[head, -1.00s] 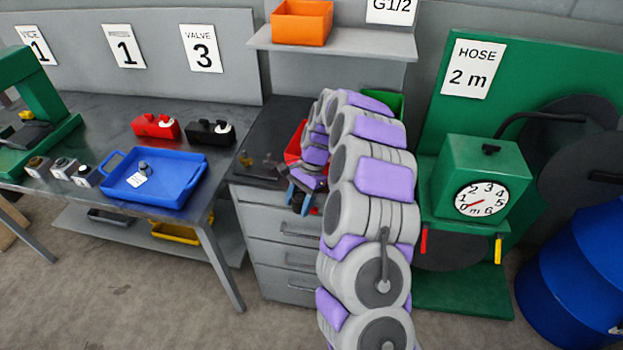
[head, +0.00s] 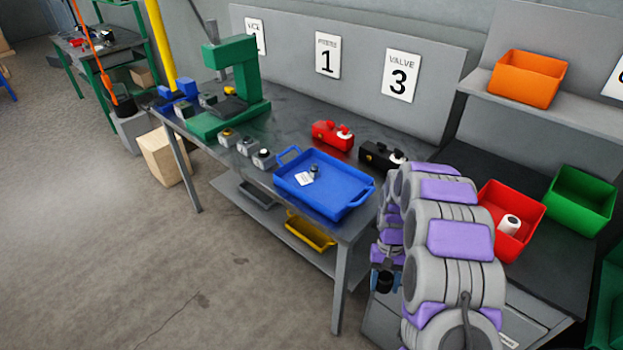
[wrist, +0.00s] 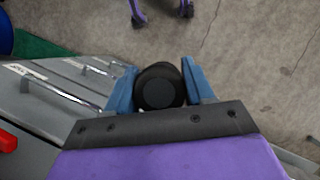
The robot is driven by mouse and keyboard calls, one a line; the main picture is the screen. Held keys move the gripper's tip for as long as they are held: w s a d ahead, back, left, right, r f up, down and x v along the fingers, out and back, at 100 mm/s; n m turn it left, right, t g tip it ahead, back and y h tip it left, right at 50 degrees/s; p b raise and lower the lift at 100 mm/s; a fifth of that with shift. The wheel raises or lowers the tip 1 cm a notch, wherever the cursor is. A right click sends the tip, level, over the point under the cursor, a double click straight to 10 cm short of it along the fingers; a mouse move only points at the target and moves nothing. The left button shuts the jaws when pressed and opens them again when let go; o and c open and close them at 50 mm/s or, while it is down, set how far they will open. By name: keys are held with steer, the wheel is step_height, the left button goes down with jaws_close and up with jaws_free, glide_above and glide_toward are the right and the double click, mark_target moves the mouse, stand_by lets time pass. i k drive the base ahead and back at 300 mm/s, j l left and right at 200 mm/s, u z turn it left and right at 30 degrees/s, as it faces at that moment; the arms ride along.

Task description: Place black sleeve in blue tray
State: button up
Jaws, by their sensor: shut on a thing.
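My gripper (wrist: 160,88) is shut on the black sleeve (wrist: 156,88), a round black piece held between blue fingers in the wrist view. In the head view my gripper (head: 384,277) hangs at the right end of the bench, beside the drawer cabinet, with the dark sleeve (head: 384,284) at its tip, partly hidden. The blue tray (head: 340,211) lies on the bench to the left of my arm, apart from the gripper.
A red block (head: 332,134) and a black block (head: 381,156) stand behind the tray. A green press (head: 236,80) stands to its left. A red bin (head: 505,240) holds a white cylinder, beside a green bin (head: 581,198). A yellow tray (head: 311,232) is on the lower shelf.

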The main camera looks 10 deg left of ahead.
mark_target(339, 195)
steer(key=i+j, duration=0.15)
steer(key=j, duration=0.25)
steer(key=i+j, duration=0.1)
steer(key=j, duration=0.25)
steer(key=i+j, duration=0.15)
steer(key=j, duration=0.25)
steer(key=i+j, duration=0.15)
steer(key=j, duration=0.2)
steer(key=i+j, duration=0.1)
steer(key=j, duration=0.3)
steer(key=i+z, duration=0.05)
